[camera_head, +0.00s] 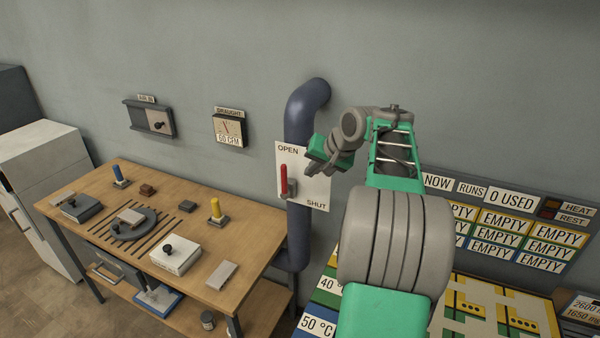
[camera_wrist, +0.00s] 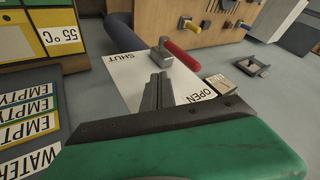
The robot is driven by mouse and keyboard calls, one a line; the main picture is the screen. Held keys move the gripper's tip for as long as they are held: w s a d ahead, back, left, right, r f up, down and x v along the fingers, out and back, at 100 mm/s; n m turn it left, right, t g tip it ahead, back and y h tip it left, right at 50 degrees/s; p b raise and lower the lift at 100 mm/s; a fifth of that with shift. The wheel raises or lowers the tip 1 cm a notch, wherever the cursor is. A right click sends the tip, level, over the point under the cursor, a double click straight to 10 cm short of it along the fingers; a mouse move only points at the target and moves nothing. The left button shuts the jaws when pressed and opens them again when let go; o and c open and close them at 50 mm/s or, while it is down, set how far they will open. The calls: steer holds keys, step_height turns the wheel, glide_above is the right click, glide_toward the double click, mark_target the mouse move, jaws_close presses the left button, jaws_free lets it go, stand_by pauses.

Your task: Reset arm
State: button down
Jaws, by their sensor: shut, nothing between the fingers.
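My gripper (camera_head: 312,168) is shut and empty in front of the pipe on the back wall. In the wrist view its closed fingers (camera_wrist: 158,92) stand in front of the white OPEN/SHUT plate (camera_wrist: 138,78). The red lever (camera_head: 284,179) on the plate (camera_head: 316,188) points up towards OPEN in the head view. The lever also shows in the wrist view (camera_wrist: 183,56), beyond my fingertips. I see a gap between the fingers and the lever in the head view. My green and grey arm reaches up from the bottom right.
A wooden bench (camera_head: 245,205) with several blocks and knobbed boxes stands at left. The dark blue pipe (camera_head: 300,113) runs down beside it. A board with EMPTY labels (camera_head: 505,221) and a yellow-green panel (camera_head: 490,293) lie at right. The wall between the draught gauge (camera_head: 229,129) and the pipe is clear.

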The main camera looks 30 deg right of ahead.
steer(key=w+r+v, duration=0.1)
steer(key=v, duration=0.6)
steer(key=s+d+f+n+g, duration=0.1)
steer(key=s+f, duration=0.2)
steer(key=f, duration=0.2)
steer(key=s+d+f+g, duration=0.1)
steer(key=s+d+f, duration=0.1)
steer(key=f, duration=0.4)
steer(key=s+a+f+g+h, duration=0.1)
steer(key=s+a+f+g, duration=0.1)
steer(key=s+a+f, duration=0.35)
steer(key=s+a+f+n+g, duration=0.1)
steer(key=s+a+f, duration=0.1)
steer(key=s+a, duration=0.35)
steer(key=s+a+f+n+g, duration=0.1)
steer(key=s+a+f, duration=0.1)
steer(key=a, duration=0.6)
steer(key=w+a+r+n+t, duration=0.1)
steer(key=a+r+n, duration=0.1)
steer(key=a, duration=0.5)
steer(key=w+a+r+n+t, duration=0.1)
steer(key=a+r+n, duration=0.2)
steer(key=a, duration=0.4)
steer(key=shift+t+b, duration=0.3)
steer(key=shift+t, duration=0.1)
steer(key=shift+r, duration=0.15)
